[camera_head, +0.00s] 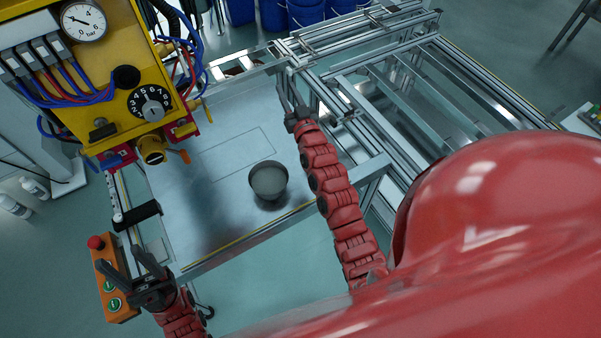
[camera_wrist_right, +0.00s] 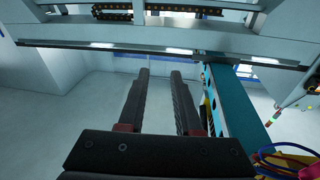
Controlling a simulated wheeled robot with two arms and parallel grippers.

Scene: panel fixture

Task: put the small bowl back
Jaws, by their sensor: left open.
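The small bowl (camera_head: 268,181) is dark grey and stands upright on the metal panel table (camera_head: 205,215), close to its front edge. In the head view my left gripper (camera_head: 125,257) is open and empty at the lower left, beside the orange button box and well apart from the bowl. My right gripper (camera_head: 288,92) is past the bowl, over the far right edge of the panel, with its forearm passing just right of the bowl. In the right wrist view the right gripper's fingers (camera_wrist_right: 160,85) are apart with nothing between them. The bowl does not show there.
A yellow control panel (camera_head: 118,80) with a gauge, dial, and hoses overhangs the panel's left side. An orange button box (camera_head: 112,280) with a red button is at the lower left. Aluminium frame rails (camera_head: 400,90) lie to the right. The panel around the bowl is clear.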

